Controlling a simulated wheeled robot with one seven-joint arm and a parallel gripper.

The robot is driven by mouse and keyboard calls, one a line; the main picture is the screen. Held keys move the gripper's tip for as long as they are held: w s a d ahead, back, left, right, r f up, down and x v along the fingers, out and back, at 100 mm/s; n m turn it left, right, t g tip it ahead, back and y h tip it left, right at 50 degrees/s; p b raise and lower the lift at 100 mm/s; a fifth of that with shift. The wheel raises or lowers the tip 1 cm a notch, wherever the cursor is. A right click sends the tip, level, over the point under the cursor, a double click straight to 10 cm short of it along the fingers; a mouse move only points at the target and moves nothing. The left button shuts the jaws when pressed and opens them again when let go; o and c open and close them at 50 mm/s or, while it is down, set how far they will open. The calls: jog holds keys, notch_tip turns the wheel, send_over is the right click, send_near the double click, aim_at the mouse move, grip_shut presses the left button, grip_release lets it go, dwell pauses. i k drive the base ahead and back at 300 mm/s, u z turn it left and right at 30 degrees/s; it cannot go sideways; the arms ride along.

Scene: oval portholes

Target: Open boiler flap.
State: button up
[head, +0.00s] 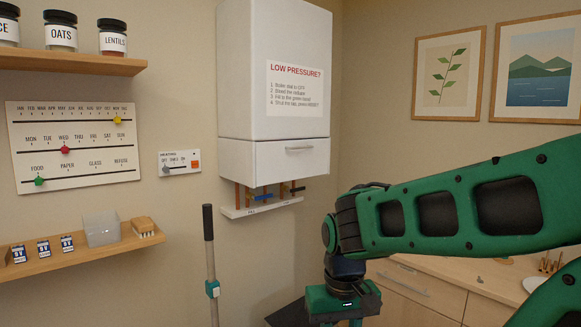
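The white boiler (274,70) hangs on the wall in the upper middle of the head view, with a "LOW PRESSURE?" notice on its front.
Copper pipes and valves (264,195) show under the boiler above a white labelled strip (262,206). A grey pole (210,262) stands left of my gripper. A wooden counter (420,285) is behind my arm at right. Shelves (80,255) line the left wall.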

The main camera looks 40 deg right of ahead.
aim_at(280, 161)
jog(key=i, duration=0.65)
jog(key=z, duration=1.2)
